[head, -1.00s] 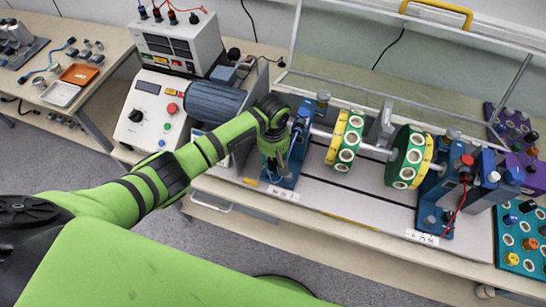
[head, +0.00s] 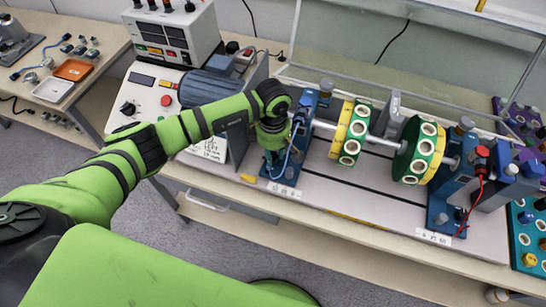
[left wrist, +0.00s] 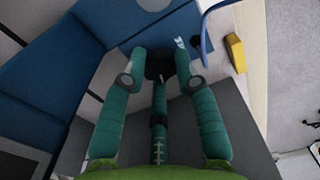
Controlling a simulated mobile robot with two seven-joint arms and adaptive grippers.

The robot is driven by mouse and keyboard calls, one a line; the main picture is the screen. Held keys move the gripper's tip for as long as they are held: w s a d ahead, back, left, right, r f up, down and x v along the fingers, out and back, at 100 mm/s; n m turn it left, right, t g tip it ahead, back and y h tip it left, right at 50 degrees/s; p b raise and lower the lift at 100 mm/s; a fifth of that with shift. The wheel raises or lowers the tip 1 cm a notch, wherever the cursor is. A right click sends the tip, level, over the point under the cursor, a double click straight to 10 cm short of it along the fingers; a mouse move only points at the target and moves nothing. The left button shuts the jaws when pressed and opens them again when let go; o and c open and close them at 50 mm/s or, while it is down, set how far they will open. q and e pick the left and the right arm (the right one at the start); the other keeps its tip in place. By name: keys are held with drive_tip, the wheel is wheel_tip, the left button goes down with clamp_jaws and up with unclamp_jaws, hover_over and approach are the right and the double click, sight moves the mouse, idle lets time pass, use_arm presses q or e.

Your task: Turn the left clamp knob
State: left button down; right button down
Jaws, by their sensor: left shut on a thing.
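The left blue bearing stand (head: 297,143) holds the left end of the shaft on the test bench. My left gripper (head: 271,163) is at the left side of this stand and points down. In the left wrist view my gripper (left wrist: 160,62) has its two green fingers around a small dark knob (left wrist: 159,68), taken as the left clamp knob, beside the blue stand. The fingertips are shut on it. In the head view the knob is hidden by my gripper and wrist. My right gripper is in neither view.
The shaft carries two green and yellow discs (head: 353,133) (head: 417,153) and ends at a right blue stand (head: 443,203). A dark motor (head: 206,88) and control box (head: 140,101) stand left of my gripper. A yellow block (left wrist: 236,53) lies near the bench's front edge.

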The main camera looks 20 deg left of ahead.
use_arm(q)
drive_tip(key=n+b, duration=0.2)
drive_tip(key=n, duration=0.2)
drive_tip(key=shift+f, duration=0.1)
drive_tip(key=shift+n+b, duration=0.65)
drive_tip(key=shift+n, duration=1.15)
drive_tip(key=c, duration=0.9)
unclamp_jaws()
